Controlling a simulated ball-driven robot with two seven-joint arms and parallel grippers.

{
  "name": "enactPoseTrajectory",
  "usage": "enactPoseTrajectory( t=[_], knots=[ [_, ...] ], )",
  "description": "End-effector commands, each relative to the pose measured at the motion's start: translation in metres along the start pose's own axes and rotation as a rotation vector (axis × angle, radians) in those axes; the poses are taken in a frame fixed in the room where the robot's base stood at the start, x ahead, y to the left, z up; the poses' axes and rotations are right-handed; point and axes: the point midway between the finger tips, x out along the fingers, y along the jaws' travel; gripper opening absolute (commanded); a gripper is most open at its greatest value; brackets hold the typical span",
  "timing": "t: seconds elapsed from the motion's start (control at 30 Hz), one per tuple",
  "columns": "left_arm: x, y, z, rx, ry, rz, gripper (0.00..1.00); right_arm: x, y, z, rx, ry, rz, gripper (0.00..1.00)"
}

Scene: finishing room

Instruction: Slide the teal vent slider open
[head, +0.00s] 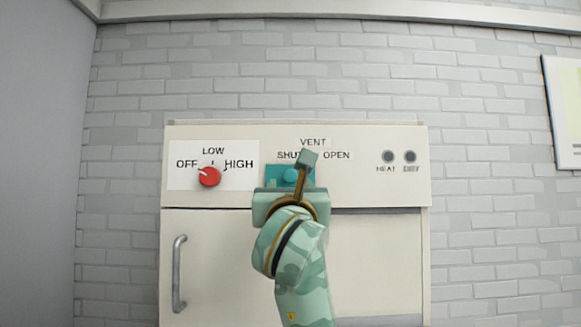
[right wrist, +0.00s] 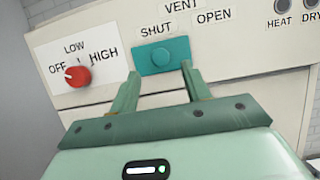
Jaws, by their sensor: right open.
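The teal vent slider (head: 275,174) is a flat plate with a round knob on the upper front panel, below the VENT label. It sits under SHUT, left of OPEN, and my right gripper partly covers it in the head view. In the right wrist view the slider (right wrist: 148,62) shows almost whole. My right gripper (right wrist: 160,72) is open and empty, its two fingers pointing at the panel, one at each side of the slider's lower part. I cannot tell whether they touch it. The right gripper also shows in the head view (head: 302,172). My left gripper is not in view.
A red knob (head: 209,177) with OFF, LOW and HIGH marks is left of the slider. Two dark round lamps (head: 399,157), labelled HEAT and DRY, are at the right. A door handle (head: 179,274) is at lower left. The panel right of the slider is clear.

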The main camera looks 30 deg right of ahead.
Motion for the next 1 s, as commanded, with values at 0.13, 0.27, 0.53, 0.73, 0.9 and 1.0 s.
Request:
enactPoseTrajectory(
  t=[0.13,0.27,0.53,0.73,0.9,1.0],
  knots=[
    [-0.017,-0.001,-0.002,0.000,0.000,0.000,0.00,0.033,-0.001,0.003,-0.002,0.002,-0.002,0.47],
    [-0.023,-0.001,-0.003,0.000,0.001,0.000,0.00,0.051,-0.001,0.002,-0.001,0.001,-0.002,0.47],
    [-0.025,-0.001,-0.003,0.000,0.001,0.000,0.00,0.061,-0.001,0.000,0.001,-0.001,-0.001,0.47],
    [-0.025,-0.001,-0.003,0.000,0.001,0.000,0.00,0.060,0.000,0.000,0.000,-0.001,-0.001,0.34],
    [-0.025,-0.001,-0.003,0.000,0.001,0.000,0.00,0.060,0.000,0.000,0.000,-0.001,-0.001,0.00],
    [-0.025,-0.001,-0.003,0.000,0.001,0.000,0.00,0.060,-0.002,0.000,0.000,-0.001,-0.001,0.00]
  ],
)
